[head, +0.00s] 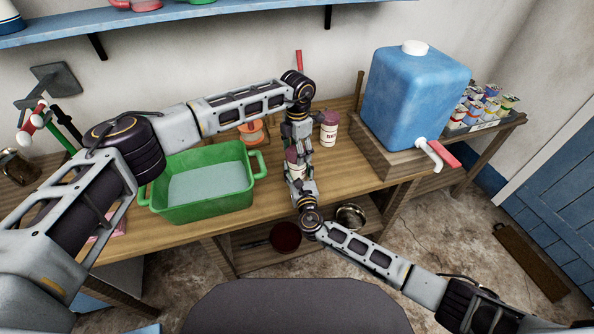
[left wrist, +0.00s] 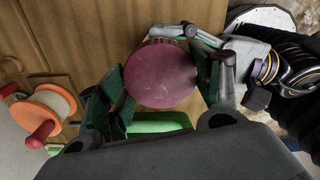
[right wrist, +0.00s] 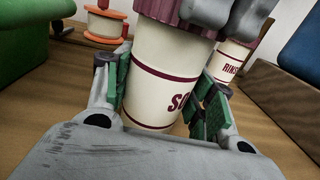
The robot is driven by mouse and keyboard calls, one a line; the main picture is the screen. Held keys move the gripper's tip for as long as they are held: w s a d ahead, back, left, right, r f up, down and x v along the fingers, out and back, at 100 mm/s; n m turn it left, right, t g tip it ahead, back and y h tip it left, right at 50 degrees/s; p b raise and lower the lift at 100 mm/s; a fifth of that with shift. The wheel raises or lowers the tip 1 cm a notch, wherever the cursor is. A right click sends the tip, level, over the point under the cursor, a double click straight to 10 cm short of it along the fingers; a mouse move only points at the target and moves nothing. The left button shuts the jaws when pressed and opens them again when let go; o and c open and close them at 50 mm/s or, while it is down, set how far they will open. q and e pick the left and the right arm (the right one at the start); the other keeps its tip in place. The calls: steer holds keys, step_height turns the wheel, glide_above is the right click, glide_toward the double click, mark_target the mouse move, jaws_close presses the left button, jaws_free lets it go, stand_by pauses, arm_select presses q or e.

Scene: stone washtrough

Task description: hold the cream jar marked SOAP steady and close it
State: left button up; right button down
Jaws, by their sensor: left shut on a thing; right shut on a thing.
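The cream jar marked SOAP (right wrist: 165,85) stands upright in the right wrist view; only the start of its word shows. My right gripper (right wrist: 163,105) is shut around its body, with green pads on both sides. The maroon lid (left wrist: 160,75) is at the top of the jar, and my left gripper (left wrist: 163,82) is shut on it from above. In the right wrist view the lid (right wrist: 150,8) meets the jar's top; whether it is fully tight cannot be told. In the head view both grippers meet at the jar (head: 296,168), mostly hidden.
A second cream jar marked RINSE (head: 329,128) stands just behind. The green basin (head: 205,212) is to the left, an orange spool (head: 250,133) behind. The blue water container (head: 415,95) with its tap stands right. Bowls (head: 350,216) are on the lower shelf.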

arm_select(q)
steer(key=m, duration=0.6)
arm_select(e)
steer(key=shift+s+a, duration=0.1)
arm_select(q)
steer(key=m, duration=0.6)
steer(key=shift+m, duration=0.4)
steer(key=m, duration=1.2)
steer(key=o, duration=1.2)
steer(key=shift+r, duration=5.95)
